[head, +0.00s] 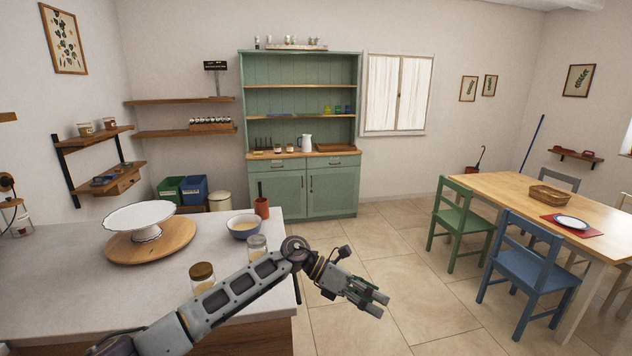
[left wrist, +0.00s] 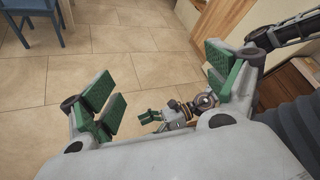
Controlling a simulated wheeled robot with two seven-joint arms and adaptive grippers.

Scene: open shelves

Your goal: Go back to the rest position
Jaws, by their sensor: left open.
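My left gripper (head: 381,305) is open and empty, out past the right end of the grey counter, above the tiled floor. In the left wrist view its two green-padded fingers (left wrist: 160,88) stand wide apart with only floor tiles and part of my own body between them. A smaller gripper with green pads (left wrist: 150,117), which looks like my right one, shows below in that view. It is too small to tell how its jaws stand. My right gripper does not show in the head view.
On the counter (head: 60,290) stand a white cake stand (head: 140,217) on a wooden board, a blue bowl (head: 244,228) and lidded jars (head: 202,275) close to my left arm. Chairs (head: 525,265) and a table (head: 500,190) stand right. Floor (head: 400,260) between is clear.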

